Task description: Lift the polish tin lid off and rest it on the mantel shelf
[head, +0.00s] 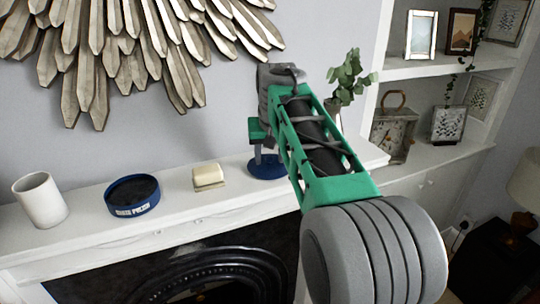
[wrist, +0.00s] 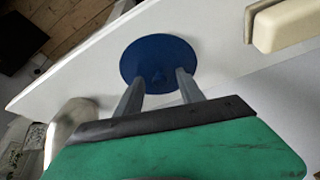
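The blue polish tin (head: 133,196) stands uncovered on the white mantel shelf (head: 95,228), its dark inside showing and pale lettering on its front. Its round blue lid (head: 266,172) lies flat on the shelf further right, apart from the tin. My gripper (head: 265,160) is over the lid, fingers pointing down. The tin is outside the wrist view.
A cream block (head: 208,177) sits between tin and lid. A white cup (head: 41,200) stands at the shelf's left end. A plant (head: 347,78) is behind my arm on the right.

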